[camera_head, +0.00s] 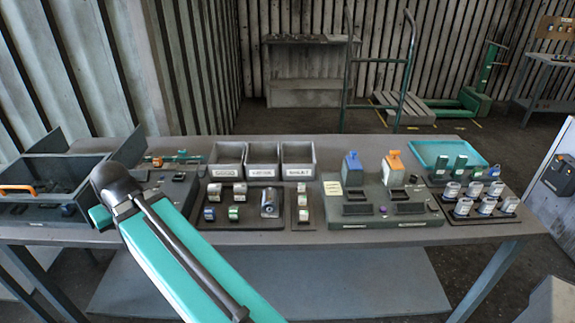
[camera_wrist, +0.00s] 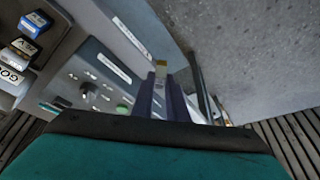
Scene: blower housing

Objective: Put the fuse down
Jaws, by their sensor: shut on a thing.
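In the wrist view my gripper (camera_wrist: 162,76) is shut on a small yellowish piece (camera_wrist: 161,63), which I take to be the fuse. Only a little of it shows between the fingertips. In the head view my arm reaches to the left part of the table (camera_head: 320,236); my gripper and the piece are hidden there.
Labelled cylinders sit in a dark tray (camera_head: 245,223), near three grey bins (camera_head: 262,165). A green-grey fixture (camera_head: 375,205) holds blue and orange parts. At left is an open dark box (camera_head: 40,200) with an orange handle. A bare grey surface (camera_wrist: 240,50) lies right in the wrist view.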

